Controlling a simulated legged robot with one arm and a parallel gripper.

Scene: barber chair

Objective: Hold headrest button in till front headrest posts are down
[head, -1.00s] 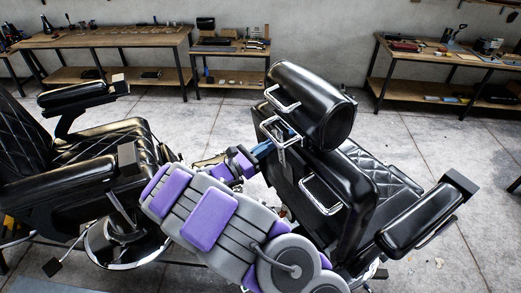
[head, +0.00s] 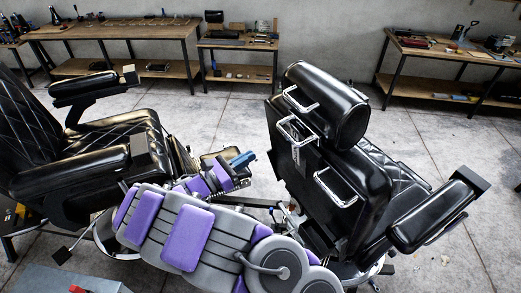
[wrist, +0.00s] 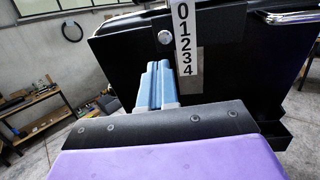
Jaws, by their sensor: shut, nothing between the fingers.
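The black headrest (head: 325,105) sits on top of the barber chair's black back (head: 330,175). In the wrist view, a small round silver button (wrist: 164,37) is on the back panel, left of a white strip (wrist: 186,40) numbered 0 to 4. My gripper (head: 243,158) has blue fingers, is shut and empty, and is apart from the chair back on its left. In the wrist view my gripper (wrist: 154,82) appears below the button. I cannot make out the front headrest posts in either view.
Chrome bars (head: 335,188) stick out from the chair back. A second black chair (head: 85,150) stands close on the left. Workbenches (head: 115,30) line the back wall. Bare concrete floor (head: 225,110) lies between the chairs and benches.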

